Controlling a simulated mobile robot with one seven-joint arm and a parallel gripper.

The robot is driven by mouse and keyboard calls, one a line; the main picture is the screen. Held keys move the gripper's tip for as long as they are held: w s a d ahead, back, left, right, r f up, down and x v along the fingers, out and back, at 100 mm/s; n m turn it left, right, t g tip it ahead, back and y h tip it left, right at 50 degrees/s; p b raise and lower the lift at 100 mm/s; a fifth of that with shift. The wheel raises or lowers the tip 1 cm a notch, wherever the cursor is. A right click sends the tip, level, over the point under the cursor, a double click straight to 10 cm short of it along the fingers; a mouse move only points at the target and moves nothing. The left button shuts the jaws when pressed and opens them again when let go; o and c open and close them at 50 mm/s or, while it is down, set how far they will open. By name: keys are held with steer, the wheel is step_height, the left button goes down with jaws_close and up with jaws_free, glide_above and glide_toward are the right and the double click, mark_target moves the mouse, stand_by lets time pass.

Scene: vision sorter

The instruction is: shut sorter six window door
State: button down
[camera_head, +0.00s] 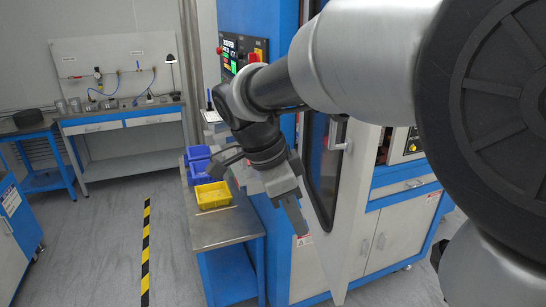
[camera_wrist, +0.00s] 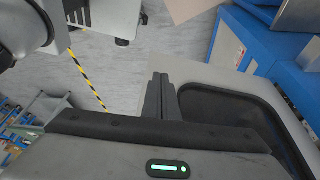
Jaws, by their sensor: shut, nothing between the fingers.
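The sorter's window door (camera_head: 340,240) is a white panel with a dark rounded window (camera_head: 323,165). It stands open, swung out from the blue-and-white machine, and I see it at a steep angle. A handle (camera_head: 341,135) shows near its upper part. My gripper (camera_head: 302,232) is shut and empty, pointing down close to the door's left side. In the wrist view my shut fingers (camera_wrist: 159,88) lie over the pale door frame, beside the dark window (camera_wrist: 225,112). I cannot tell whether they touch the door. My arm hides the door's top.
A metal-topped table (camera_head: 225,226) with blue bins (camera_head: 198,160) and a yellow bin (camera_head: 213,195) stands left of the door. A control panel (camera_head: 243,50) is above. A workbench (camera_head: 120,118) is at the back left. The floor around the striped line (camera_head: 146,250) is clear.

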steer(key=w+d+f, duration=0.1)
steer(key=d+f, duration=0.6)
steer(key=f, duration=0.2)
steer(key=shift+d+f+m+p, duration=0.15)
steer(key=shift+f+m+p, duration=0.15)
steer(key=shift+m, duration=0.1)
